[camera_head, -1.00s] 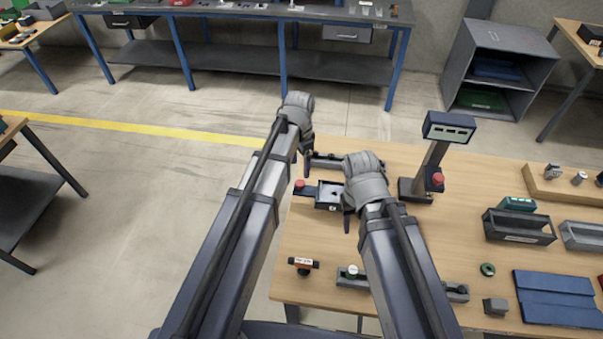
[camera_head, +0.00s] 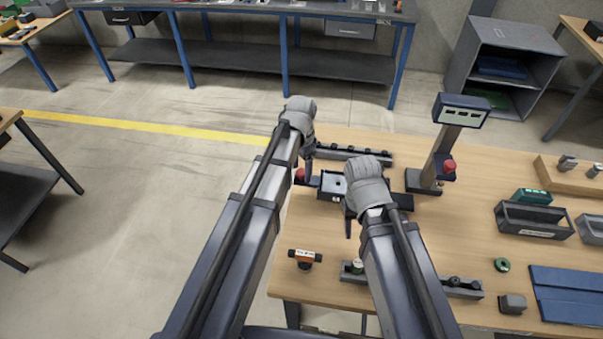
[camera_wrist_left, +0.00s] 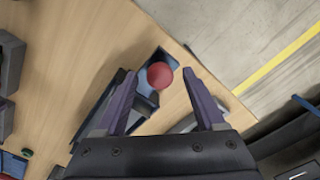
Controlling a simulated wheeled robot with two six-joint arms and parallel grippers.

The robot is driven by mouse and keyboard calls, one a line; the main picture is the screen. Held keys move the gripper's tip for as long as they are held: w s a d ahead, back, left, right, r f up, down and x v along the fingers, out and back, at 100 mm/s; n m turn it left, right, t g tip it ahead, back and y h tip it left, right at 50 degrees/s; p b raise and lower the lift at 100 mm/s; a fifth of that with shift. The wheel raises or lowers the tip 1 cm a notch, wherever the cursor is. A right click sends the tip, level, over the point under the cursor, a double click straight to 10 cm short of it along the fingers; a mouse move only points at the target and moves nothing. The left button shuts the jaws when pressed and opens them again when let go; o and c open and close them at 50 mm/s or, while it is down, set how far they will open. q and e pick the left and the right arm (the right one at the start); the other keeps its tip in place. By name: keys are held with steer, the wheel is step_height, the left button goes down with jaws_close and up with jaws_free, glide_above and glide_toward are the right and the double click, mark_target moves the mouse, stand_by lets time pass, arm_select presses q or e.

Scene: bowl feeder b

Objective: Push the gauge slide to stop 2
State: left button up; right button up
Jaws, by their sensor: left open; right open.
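A low grey rail (camera_head: 466,289) with a round pale-topped knob (camera_head: 357,266) lies along the table's front edge; my right forearm hides its middle. Another dark rail (camera_head: 352,152) with several small studs lies at the back. I cannot tell for sure which is the gauge slide, and no stop numbers are readable. A dark blue fixture (camera_head: 332,184) has a red ball knob (camera_head: 300,174) at its left end. My left gripper (camera_head: 307,168) is open beside the red knob; in the left wrist view the knob (camera_wrist_left: 160,75) shows between the fingers. My right gripper (camera_head: 348,215) is open over the fixture's right part.
A post with a display box (camera_head: 461,110) and red button stands right of the fixture. A small orange-and-white labelled piece (camera_head: 304,256) sits at the front left. Grey bin (camera_head: 534,221), green ring (camera_head: 502,265) and blue mat (camera_head: 572,292) lie to the right.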

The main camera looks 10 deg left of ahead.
arm_select(q)
steer(key=shift+c, duration=0.3)
jaws_close()
stand_by(0.3)
stand_by(0.8)
